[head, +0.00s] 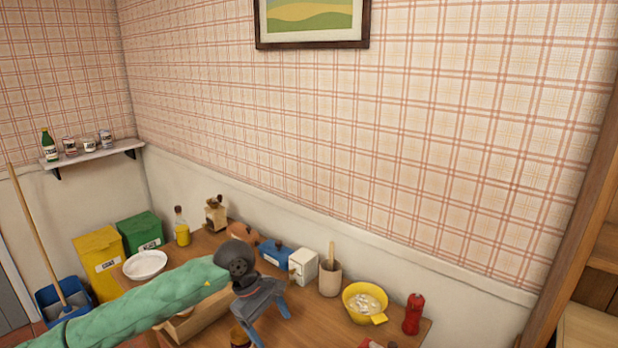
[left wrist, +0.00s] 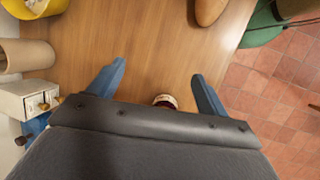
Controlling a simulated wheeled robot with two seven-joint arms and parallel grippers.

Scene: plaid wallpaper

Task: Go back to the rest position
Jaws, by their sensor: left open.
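My left gripper (head: 268,322) reaches in from the left on a green-sleeved arm and hangs over the wooden table (head: 345,328). In the left wrist view its two blue fingers (left wrist: 158,82) are spread wide apart with nothing held between them. A small jar or bottle with a dark red top (left wrist: 165,101) stands below, partly hidden by the gripper body. My right gripper is not in view.
A yellow bowl (head: 365,302), a red bottle (head: 413,314), a beige utensil holder (head: 330,279), a white box (head: 303,267) and a blue container (head: 275,252) line the table's back. A white bowl (head: 145,264) is at the left. Yellow (head: 100,262) and green bins (head: 141,233) stand beyond.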

